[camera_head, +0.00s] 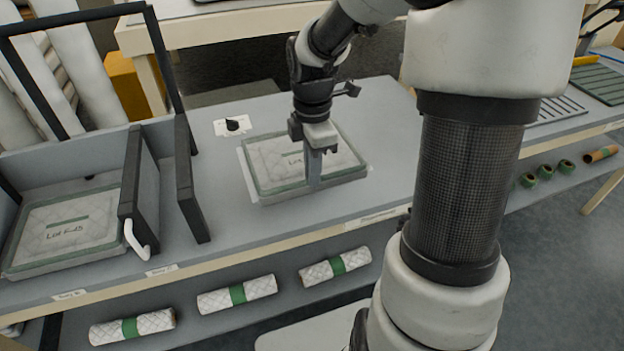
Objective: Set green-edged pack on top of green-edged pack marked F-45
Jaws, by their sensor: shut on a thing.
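A white quilted green-edged pack (268,162) lies flat on the grey bench, on a white sheet that shows at its left edge. Its label is partly hidden by my gripper. My gripper (313,180) points down at the pack's near side and is shut on it. The fingertips and their exact hold are hard to make out. The other green-edged pack (58,240), marked Lot F-45, lies flat in the left bay of the bench. Nothing lies on top of it.
Dark upright dividers (190,180) and a black frame stand between the packs. A white curved handle (137,242) juts at the left bay's front. A small black knob (233,124) sits behind the near pack. White rolls (237,294) lie on the shelf below.

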